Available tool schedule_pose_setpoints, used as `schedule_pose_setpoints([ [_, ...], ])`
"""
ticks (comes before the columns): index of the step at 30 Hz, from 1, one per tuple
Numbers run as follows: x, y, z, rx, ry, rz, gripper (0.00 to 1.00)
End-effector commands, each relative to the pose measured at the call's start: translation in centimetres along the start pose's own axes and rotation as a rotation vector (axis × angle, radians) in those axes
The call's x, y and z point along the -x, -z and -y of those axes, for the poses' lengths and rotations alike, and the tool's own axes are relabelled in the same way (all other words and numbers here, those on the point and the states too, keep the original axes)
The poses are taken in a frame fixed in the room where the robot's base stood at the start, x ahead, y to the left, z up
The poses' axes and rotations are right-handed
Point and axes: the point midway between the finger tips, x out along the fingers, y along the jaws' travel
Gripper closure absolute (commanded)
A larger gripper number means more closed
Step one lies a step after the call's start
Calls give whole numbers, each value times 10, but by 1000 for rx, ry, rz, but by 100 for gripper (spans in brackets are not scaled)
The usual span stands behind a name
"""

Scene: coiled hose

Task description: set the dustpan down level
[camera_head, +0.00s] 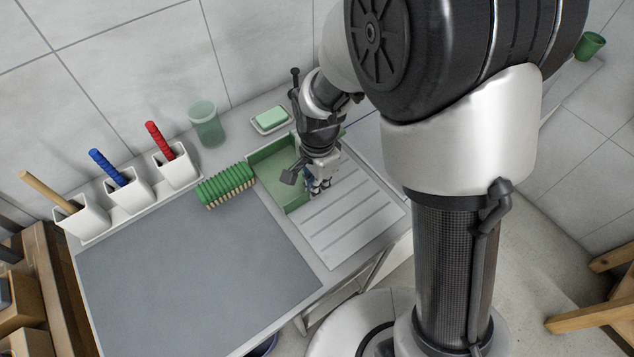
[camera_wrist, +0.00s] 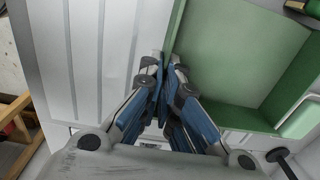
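The green dustpan (camera_head: 270,172) is at the back of the counter, between the brush and the ribbed drainboard. In the wrist view its green inner floor and walls (camera_wrist: 235,50) fill the upper right. My gripper (camera_head: 321,186) is at the dustpan's right side, over the edge of the drainboard. In the wrist view my gripper's (camera_wrist: 161,62) fingertips are close together at the near end of the dustpan's pale green side wall and look closed on it. The arm covers part of the dustpan. I cannot tell whether its underside is fully on the counter.
A green brush (camera_head: 226,186) lies just left of the dustpan. Behind are a soap dish (camera_head: 270,121), a green cup (camera_head: 207,124) and white holders with coloured handles. The ribbed drainboard (camera_head: 350,222) and the grey mat (camera_head: 195,270) are clear.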

Motion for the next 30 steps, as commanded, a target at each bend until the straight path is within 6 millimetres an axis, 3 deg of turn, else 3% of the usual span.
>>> schedule_pose_setpoints([
  [30, -13, 0, 0, 0, 1, 0, 100],
])
